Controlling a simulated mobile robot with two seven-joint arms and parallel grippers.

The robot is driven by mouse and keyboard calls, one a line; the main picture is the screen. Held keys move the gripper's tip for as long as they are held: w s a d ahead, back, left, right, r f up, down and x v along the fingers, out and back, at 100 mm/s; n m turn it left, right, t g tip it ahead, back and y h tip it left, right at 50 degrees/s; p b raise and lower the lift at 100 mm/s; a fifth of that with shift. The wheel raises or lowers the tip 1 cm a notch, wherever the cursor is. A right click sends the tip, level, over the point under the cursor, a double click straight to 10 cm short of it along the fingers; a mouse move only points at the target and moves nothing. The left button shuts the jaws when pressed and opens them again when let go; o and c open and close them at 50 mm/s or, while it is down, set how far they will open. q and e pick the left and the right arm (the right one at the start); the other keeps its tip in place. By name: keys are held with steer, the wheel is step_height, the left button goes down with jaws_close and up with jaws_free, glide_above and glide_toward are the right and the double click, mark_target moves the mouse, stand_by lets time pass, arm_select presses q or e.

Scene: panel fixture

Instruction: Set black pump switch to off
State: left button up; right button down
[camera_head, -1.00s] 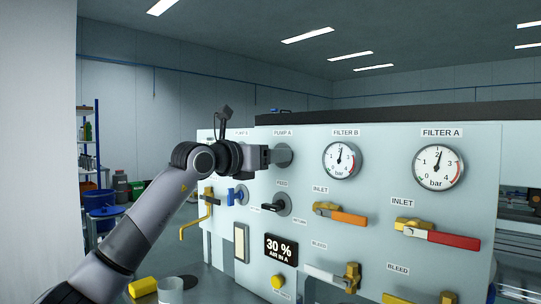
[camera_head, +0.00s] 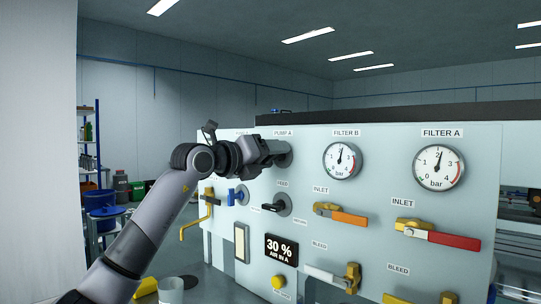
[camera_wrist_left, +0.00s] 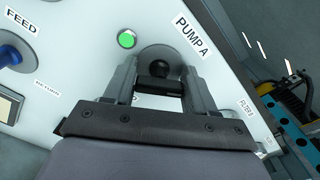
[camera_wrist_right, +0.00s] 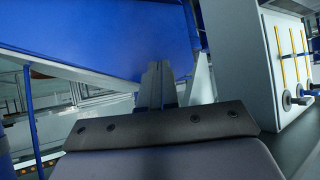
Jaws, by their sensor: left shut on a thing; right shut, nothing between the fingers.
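The black pump switch (camera_wrist_left: 159,84) sits on a round grey plate (camera_wrist_left: 166,56) beside the PUMP A label (camera_wrist_left: 189,36) in the left wrist view. My left gripper (camera_wrist_left: 161,70) is shut on the switch, one finger on each side of it. In the head view my left gripper (camera_head: 277,152) reaches the panel below the PUMP A label (camera_head: 283,133) and hides most of the switch. My right gripper (camera_wrist_right: 159,74) is shut and empty in the right wrist view, away from the switch.
A green lamp (camera_wrist_left: 127,39) is close to the left finger in the left wrist view. Below the arm are a blue handle (camera_head: 238,196) and another black handle (camera_head: 274,207). Gauges (camera_head: 342,160) and orange (camera_head: 341,215) and red levers (camera_head: 443,237) are further right.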

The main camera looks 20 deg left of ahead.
arm_select(q)
steer(key=n+p, duration=0.1)
steer(key=n, duration=0.4)
steer(key=shift+a+n, duration=0.1)
steer(key=shift+n, duration=0.2)
steer(key=n+p, duration=0.2)
steer(key=n, duration=0.3)
steer(key=shift+f, duration=0.2)
steer(key=shift+n, duration=0.3)
steer(key=shift+c, duration=0.3)
steer(key=o, duration=1)
steer(key=shift+b+v, duration=0.6)
steer(key=shift+v, duration=2.95)
